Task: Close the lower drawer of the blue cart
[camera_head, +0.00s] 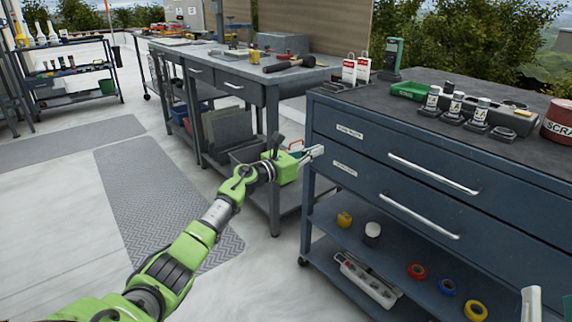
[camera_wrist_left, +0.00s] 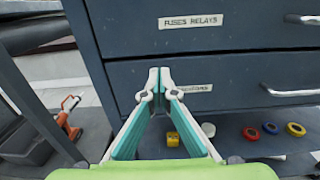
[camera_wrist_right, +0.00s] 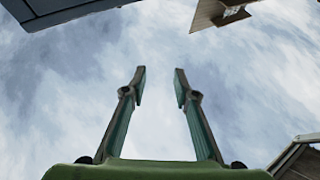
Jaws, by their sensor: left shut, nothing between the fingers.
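The blue cart (camera_head: 325,215) stands at the right in the head view, with two labelled drawers. Its lower drawer (camera_head: 365,188) has a long silver handle (camera_head: 418,217) and looks about flush with the upper drawer (camera_head: 375,145). The lower drawer front (camera_wrist_left: 235,85) also shows in the left wrist view. My left gripper (camera_head: 317,152) is shut and empty at the left end of the drawer fronts. Its fingertips (camera_wrist_left: 160,77) overlap the lower drawer front; I cannot tell if they touch it. My right gripper (camera_wrist_right: 160,75) is open and empty.
A grey workbench (camera_head: 262,78) stands left of the cart. The floor with its grey mat (camera_head: 150,195) is clear.

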